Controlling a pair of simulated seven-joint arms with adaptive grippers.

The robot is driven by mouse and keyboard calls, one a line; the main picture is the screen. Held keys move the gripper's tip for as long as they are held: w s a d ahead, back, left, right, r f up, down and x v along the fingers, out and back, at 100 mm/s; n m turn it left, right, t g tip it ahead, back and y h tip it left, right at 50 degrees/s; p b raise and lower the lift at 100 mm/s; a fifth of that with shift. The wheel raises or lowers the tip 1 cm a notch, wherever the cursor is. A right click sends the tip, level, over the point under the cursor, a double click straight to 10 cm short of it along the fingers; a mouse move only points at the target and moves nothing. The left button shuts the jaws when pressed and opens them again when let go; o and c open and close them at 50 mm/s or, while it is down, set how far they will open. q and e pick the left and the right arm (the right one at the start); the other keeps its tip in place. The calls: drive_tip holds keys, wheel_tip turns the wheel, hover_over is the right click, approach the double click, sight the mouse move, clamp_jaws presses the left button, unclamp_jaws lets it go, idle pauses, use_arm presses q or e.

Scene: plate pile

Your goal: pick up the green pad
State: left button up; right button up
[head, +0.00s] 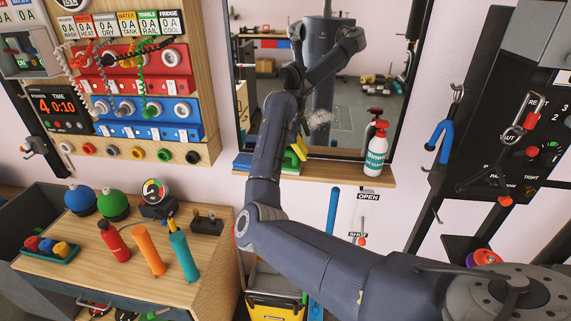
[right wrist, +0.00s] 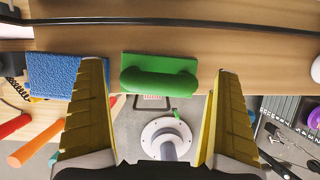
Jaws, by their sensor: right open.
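The green pad (right wrist: 160,64), a flat block with a rounded green handle, lies on the wooden shelf in the right wrist view. My right gripper (right wrist: 163,88) is open, its yellow fingers spread to either side of the pad's near part. The fingers look empty, and I cannot tell whether they touch the pad. In the head view my right gripper (head: 298,148) hangs over the shelf below the mirror, its arm covering much of it; the pad is mostly hidden there. My left gripper is not in view.
A blue pad (right wrist: 66,74) lies on the shelf left of the green one. A white spray bottle (head: 376,150) with a red top stands on the shelf (head: 335,172) to the right. The mirror (head: 350,125) is close behind. A workbench (head: 60,240) with several bottles is at left.

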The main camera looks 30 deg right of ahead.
drive_tip(key=c, duration=1.2)
drive_tip(key=shift+r, duration=0.2)
wheel_tip(320, 180, up, 20)
drive_tip(key=shift+f, duration=0.15)
